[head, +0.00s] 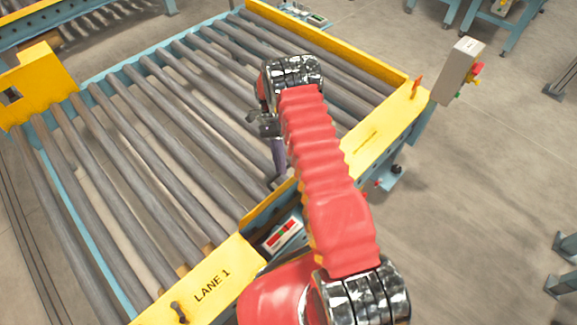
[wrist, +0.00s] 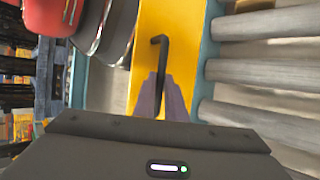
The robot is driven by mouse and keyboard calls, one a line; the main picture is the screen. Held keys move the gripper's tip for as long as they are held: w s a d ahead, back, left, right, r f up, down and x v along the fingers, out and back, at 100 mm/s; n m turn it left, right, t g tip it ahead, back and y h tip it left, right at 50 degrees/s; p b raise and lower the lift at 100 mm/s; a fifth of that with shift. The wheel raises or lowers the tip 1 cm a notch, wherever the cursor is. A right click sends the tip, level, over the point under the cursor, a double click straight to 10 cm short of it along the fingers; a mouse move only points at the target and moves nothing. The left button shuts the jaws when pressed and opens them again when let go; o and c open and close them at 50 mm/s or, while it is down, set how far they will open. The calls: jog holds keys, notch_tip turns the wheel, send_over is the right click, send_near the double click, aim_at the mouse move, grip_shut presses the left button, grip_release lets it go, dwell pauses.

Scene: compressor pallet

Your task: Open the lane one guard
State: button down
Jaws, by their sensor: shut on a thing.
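The yellow guard marked LANE 1 (head: 226,273) runs along the near edge of the roller bed. A small dark handle (head: 180,312) stands on its left part. My gripper (head: 279,170) points down at the roller bed's near side, beside the guard. In the wrist view its purple fingers (wrist: 161,98) are shut on a black bent handle (wrist: 159,50) in front of a yellow panel (wrist: 183,40). The handle's upper bend shows above the fingers. The head view does not show clearly what the fingers hold, so I cannot tell which guard this handle belongs to.
The grey rollers (head: 165,160) are bare. A yellow rail (head: 385,140) with an orange lever (head: 416,87) lies to the right. A grey control box (head: 457,72) stands at the corner. A small panel with red marks (head: 283,235) sits below my arm. Open floor lies to the right.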

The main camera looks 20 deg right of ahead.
jog(key=shift+w+a+f, duration=0.4)
jog(key=shift+w+f, duration=0.15)
jog(key=shift+d, duration=0.1)
jog(key=c, duration=1.8)
grip_release()
jog(key=shift+r, duration=0.1)
jog(key=shift+w, duration=0.1)
jog(key=shift+r, duration=0.1)
jog(key=shift+v, duration=6.8)
